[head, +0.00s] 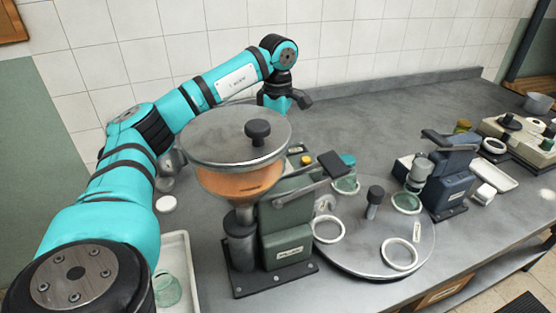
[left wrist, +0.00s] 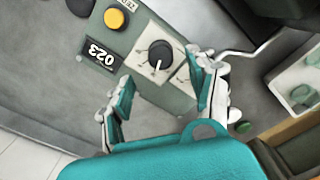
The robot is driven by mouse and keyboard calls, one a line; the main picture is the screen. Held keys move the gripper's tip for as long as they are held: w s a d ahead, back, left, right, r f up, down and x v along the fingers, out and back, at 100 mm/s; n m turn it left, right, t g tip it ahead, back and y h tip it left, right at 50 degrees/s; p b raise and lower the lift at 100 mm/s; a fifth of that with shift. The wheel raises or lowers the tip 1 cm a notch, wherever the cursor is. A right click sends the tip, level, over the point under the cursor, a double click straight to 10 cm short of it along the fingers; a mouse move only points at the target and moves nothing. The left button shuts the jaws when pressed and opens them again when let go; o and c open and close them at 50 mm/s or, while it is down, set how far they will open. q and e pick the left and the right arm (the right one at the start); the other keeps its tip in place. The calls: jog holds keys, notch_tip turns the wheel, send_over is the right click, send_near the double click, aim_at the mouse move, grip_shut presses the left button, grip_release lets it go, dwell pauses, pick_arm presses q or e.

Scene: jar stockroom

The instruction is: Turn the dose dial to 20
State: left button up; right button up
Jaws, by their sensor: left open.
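The dose dial (left wrist: 159,54) is a black round knob with a pointer mark on a white plate, in the left wrist view. A small black display (left wrist: 100,54) beside it shows tilted digits that look like 023. My left gripper (left wrist: 162,76) is open, its two fingers apart on either side of the space in front of the dial; I cannot tell whether they touch it. In the head view the left gripper (head: 287,101) is behind the green filling machine (head: 285,240), and the dial is hidden there. My right gripper is not in view.
A yellow button (left wrist: 115,18) sits near the display. The machine carries a copper hopper (head: 240,182) with a grey lid (head: 225,138). A turntable (head: 375,255) with jars and rings stands to its right, then a blue machine (head: 450,180). The back of the bench is clear.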

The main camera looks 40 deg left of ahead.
pick_arm(q)
notch_tip(320, 180, down, 6)
jog(key=shift+d+r, duration=0.1)
jog(key=shift+r, duration=0.05)
jog(key=shift+f, duration=0.55)
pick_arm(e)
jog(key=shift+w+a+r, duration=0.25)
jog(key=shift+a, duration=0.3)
pick_arm(q)
jog(key=c, duration=1.1)
jog(key=shift+c, duration=0.2)
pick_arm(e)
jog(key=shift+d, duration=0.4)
